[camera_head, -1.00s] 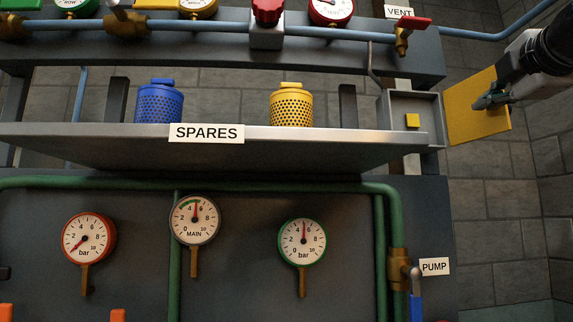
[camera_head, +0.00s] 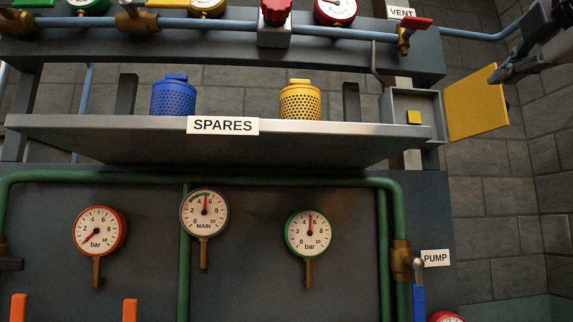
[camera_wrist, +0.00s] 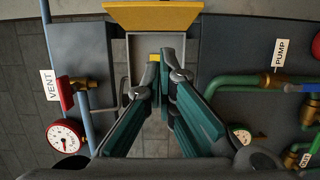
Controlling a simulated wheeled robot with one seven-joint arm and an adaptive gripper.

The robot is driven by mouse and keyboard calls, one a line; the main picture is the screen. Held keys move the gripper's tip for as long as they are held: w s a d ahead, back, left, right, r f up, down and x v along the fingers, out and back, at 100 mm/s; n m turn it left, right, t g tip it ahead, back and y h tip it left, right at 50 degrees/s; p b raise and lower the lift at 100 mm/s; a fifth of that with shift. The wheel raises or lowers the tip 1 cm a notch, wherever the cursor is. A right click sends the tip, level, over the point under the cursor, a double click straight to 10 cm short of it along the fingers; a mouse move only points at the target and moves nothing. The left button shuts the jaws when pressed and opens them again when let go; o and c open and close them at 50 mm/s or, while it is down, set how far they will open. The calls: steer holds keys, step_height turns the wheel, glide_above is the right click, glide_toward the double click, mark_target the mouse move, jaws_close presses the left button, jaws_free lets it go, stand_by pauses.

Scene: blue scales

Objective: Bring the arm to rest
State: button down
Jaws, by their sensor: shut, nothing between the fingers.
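My gripper (camera_head: 508,70) is at the upper right of the head view, by the upper right edge of the open yellow door (camera_head: 475,104). Whether it touches the door I cannot tell. In the wrist view the fingers of my gripper (camera_wrist: 166,66) are together with nothing between them. They lie over the open grey box (camera_wrist: 135,45), and the yellow door (camera_wrist: 150,16) stands beyond it.
The grey box (camera_head: 398,132) holds a small yellow block (camera_head: 414,117). The SPARES shelf (camera_head: 330,134) carries a blue canister (camera_head: 174,97) and a yellow canister (camera_head: 300,101). A red-handled VENT valve (camera_head: 408,32) is above. Bare wall (camera_head: 490,205) lies below the door.

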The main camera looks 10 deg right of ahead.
steer(key=a+f+m+g+y+p, duration=0.25)
steer(key=a+f, duration=0.35)
steer(key=f, duration=0.5)
steer(key=a+f+m+g+y+p, duration=0.25)
steer(key=a+f+m, duration=0.2)
steer(key=f, duration=0.65)
steer(key=s+a+f+m+g+p, duration=0.1)
steer(key=s+a+f+m+g, duration=0.3)
steer(key=s+f, duration=0.3)
steer(key=s+a+f+m+g+p, duration=0.2)
steer(key=s+f, duration=0.6)
steer(key=f, duration=0.8)
steer(key=a+m+g, duration=0.2)
steer(key=shift+a+f+h, duration=0.3)
